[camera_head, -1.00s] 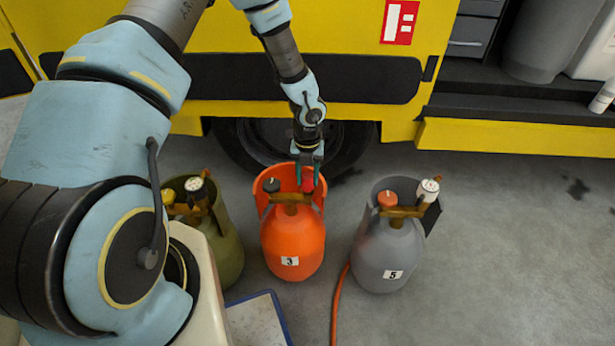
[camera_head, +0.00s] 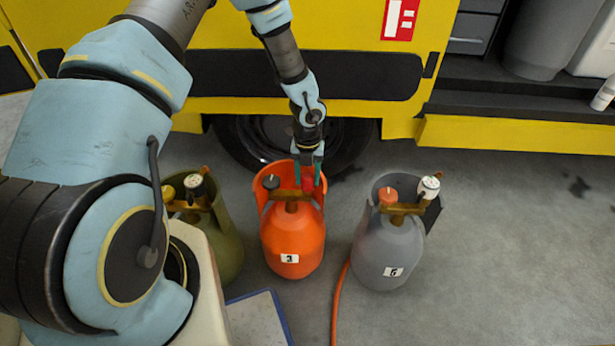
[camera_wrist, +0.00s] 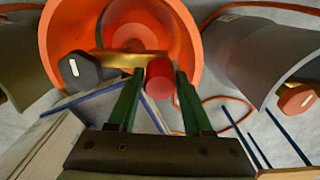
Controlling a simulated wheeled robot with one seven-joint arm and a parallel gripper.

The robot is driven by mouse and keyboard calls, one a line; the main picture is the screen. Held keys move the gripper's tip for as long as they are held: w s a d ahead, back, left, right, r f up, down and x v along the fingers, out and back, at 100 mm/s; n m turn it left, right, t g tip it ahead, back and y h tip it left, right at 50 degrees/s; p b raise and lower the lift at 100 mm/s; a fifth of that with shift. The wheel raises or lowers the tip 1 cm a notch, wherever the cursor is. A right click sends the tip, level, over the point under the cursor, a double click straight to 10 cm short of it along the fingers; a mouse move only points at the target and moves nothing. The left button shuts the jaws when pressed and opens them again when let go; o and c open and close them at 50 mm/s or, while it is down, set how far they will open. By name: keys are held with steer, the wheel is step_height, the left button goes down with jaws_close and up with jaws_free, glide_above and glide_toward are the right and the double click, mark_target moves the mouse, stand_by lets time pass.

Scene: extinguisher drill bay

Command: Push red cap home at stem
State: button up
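The red cap (camera_head: 308,184) is at the right end of the brass valve bar (camera_head: 289,194) on the orange cylinder (camera_head: 292,240) marked 3. My gripper (camera_head: 308,177) is above it, pointing down with a finger on each side. In the wrist view the red cap (camera_wrist: 159,79) lies between the two green fingertips (camera_wrist: 162,76), close to the left one with a narrow gap at the right. The fingers look open around it. The stem under the cap is hidden, so I cannot tell how far down the cap sits.
The orange collar rises around the valve, with a dark knob (camera_head: 271,182) at its left. An olive cylinder (camera_head: 222,245) stands left and a grey cylinder (camera_head: 388,255) right, with an orange hose (camera_head: 338,300) between. A yellow vehicle (camera_head: 470,135) stands behind. Floor at right is clear.

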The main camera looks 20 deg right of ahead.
steer(key=o, duration=0.4)
steer(key=shift+r, duration=0.1)
